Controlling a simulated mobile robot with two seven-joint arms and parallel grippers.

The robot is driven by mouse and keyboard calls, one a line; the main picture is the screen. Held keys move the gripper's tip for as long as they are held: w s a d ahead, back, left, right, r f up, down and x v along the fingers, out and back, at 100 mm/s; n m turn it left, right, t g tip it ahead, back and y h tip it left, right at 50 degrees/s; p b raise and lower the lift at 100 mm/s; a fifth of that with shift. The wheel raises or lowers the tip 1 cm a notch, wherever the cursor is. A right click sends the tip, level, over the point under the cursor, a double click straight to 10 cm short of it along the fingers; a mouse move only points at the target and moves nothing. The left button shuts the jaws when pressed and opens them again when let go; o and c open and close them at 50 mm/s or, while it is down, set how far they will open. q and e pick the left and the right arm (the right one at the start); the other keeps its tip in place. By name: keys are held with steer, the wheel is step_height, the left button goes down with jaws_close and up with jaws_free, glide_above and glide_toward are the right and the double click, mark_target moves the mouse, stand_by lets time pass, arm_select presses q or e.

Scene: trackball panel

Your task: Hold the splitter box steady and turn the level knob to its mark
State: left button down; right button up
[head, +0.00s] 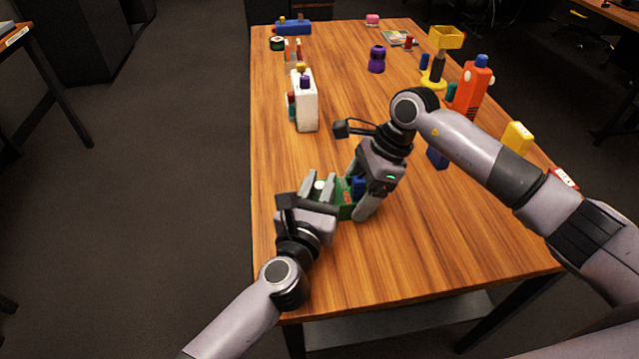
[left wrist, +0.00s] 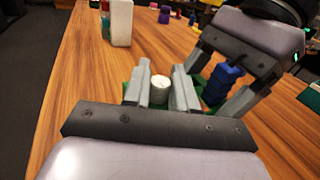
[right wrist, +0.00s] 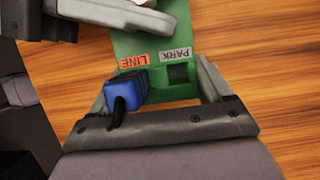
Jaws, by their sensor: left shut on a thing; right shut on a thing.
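The green splitter box (head: 346,211) is low on the wooden table, mostly hidden by my grippers. In the right wrist view its panel (right wrist: 160,47) shows an orange LINE label, a grey PARK label and a dark square socket. My right gripper (right wrist: 160,92) is shut across the box, one finger on each side. The white level knob (left wrist: 160,88) sits between the fingers of my left gripper (left wrist: 160,80), which is shut on it; it also shows small in the head view (head: 319,185). The knob's mark cannot be made out.
A blue plug (right wrist: 121,94) with a black lead sits at the LINE label, between my right fingers. A white bottle-like block (head: 305,103) stands behind the box. An orange bottle (head: 470,90) and a yellow block (head: 516,137) stand to the right. The table's front is clear.

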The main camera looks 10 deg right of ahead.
arm_select(q)
steer(key=shift+y, duration=0.3)
steer(key=c, duration=1)
jaws_free()
steer(key=shift+c, duration=0.2)
